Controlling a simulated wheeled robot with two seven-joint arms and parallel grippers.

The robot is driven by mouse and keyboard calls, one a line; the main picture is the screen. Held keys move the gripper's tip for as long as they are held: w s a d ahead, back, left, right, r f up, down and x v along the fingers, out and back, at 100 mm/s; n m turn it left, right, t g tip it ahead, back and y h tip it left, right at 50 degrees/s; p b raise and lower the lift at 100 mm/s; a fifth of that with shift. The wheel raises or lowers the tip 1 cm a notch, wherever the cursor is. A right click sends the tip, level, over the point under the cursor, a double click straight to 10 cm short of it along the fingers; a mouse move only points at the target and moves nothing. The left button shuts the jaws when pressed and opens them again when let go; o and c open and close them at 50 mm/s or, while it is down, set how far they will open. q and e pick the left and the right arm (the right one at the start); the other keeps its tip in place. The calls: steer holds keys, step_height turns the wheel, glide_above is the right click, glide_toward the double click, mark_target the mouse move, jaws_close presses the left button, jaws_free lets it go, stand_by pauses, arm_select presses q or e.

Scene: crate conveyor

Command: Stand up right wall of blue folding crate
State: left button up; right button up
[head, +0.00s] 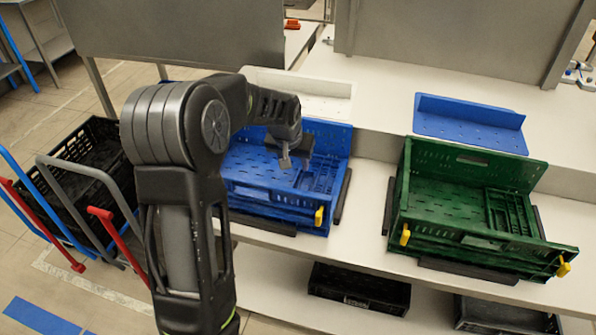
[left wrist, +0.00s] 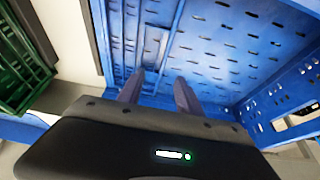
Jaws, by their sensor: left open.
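The blue folding crate (head: 341,137) stands on the white table, partly behind my left arm. Its back wall is upright. Its right wall (head: 321,176) lies folded flat on the crate floor; it also shows in the left wrist view (left wrist: 150,42). The crate's left side is mostly hidden by my arm in the head view. My left gripper (head: 291,161) is over the crate interior, left of the folded right wall, open and empty. In the left wrist view, the two fingers (left wrist: 158,92) are spread above the crate. My right gripper is out of view.
A green crate (head: 476,159) stands to the right, with a narrow gap of table between. A blue tray (head: 470,124) and a white tray (head: 318,90) lie behind. Black crates (head: 359,289) sit on the lower shelf. Carts with red handles stand at left.

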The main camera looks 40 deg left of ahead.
mark_target(299, 176)
arm_select(q)
steer(key=shift+p+x, duration=0.5)
steer(key=shift+x, duration=3.45)
steer(key=shift+c, duration=0.5)
jaws_close()
